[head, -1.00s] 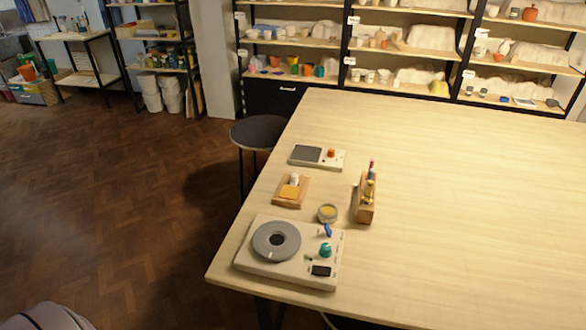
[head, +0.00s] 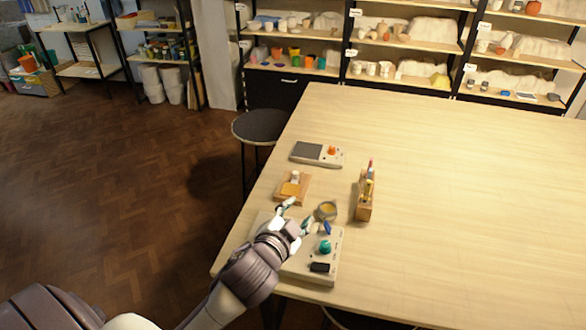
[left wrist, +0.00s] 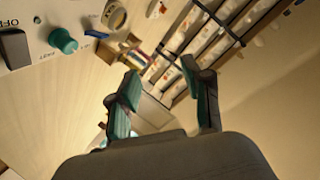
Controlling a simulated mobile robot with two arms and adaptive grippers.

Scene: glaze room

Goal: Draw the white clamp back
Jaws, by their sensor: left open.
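A small white piece, which looks like the white clamp (head: 295,176), stands at the back of a small wooden block (head: 304,193) with an orange-yellow pad, near the table's left edge. My left gripper (head: 297,213) is open and empty, in front of the block and over the wheel machine (head: 301,264). In the left wrist view the fingers of my left gripper (left wrist: 160,76) are spread with nothing between them. I cannot make out the clamp in that view. My arm hides the machine's grey disc. My right gripper is not in view.
A small round tin (head: 326,211) is close to the right of my gripper. A wooden tool holder (head: 364,204) stands further right. The table's right side is clear. A stool (head: 259,127) stands at the left edge.

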